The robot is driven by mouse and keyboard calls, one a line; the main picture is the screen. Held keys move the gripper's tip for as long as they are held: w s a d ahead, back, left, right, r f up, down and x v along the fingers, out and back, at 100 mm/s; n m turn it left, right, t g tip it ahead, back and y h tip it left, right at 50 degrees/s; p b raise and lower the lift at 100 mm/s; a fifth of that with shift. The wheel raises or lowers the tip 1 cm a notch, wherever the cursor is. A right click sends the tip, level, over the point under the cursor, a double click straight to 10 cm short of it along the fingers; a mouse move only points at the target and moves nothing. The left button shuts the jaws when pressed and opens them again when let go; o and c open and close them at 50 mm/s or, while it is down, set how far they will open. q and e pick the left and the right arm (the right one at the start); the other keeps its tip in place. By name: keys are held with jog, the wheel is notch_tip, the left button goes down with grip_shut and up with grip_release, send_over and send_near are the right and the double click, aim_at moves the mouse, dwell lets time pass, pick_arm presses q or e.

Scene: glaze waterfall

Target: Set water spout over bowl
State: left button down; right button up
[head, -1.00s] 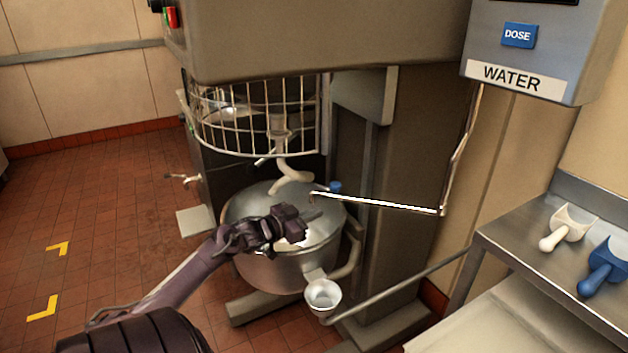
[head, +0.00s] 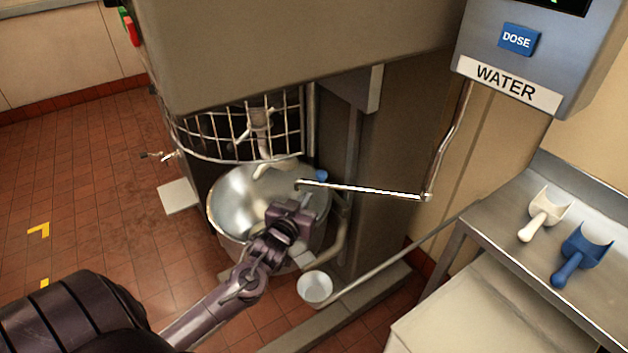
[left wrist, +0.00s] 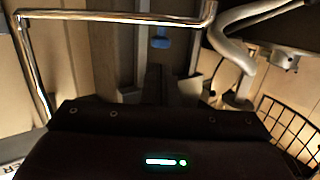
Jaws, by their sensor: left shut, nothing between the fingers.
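The water spout (head: 370,190) is a thin shiny pipe that comes down from the water unit, bends, and runs left. Its free end appears above the right part of the steel mixer bowl (head: 232,200). In the left wrist view the spout (left wrist: 110,18) crosses the top, its downturned end near the dough hook (left wrist: 232,50). My left gripper (head: 291,211) is shut and empty. It appears over the bowl's near right side, below the spout's end in the picture, with no clear contact. It hides part of the bowl. My right gripper is not in view.
A wire guard (head: 235,130) and mixer head stand above the bowl. A blue knob (head: 321,175) is behind the spout's end. A small white cup (head: 315,288) is at the bowl's front. Scoops lie on the steel shelf (head: 490,235). The WATER box (head: 510,75) has a DOSE button.

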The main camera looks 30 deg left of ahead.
aim_at(317, 174)
pick_arm(q)
jog(key=p+x, duration=0.1)
jog(key=x, duration=0.5)
jog(key=shift+w+r, duration=0.1)
jog(key=shift+w, duration=0.1)
jog(key=shift+x, duration=0.8)
jog(key=w, duration=0.1)
jog(key=w+a+b, duration=0.1)
jog(key=w, duration=0.1)
jog(key=shift+a+f, duration=0.2)
jog(key=shift+a, duration=0.1)
jog(key=shift+w+a+r+b, duration=0.1)
jog(key=shift+w+a+b, duration=0.1)
jog(key=shift+w+b, duration=0.1)
jog(key=shift+s+r, duration=0.1)
jog(key=shift+r, duration=0.25)
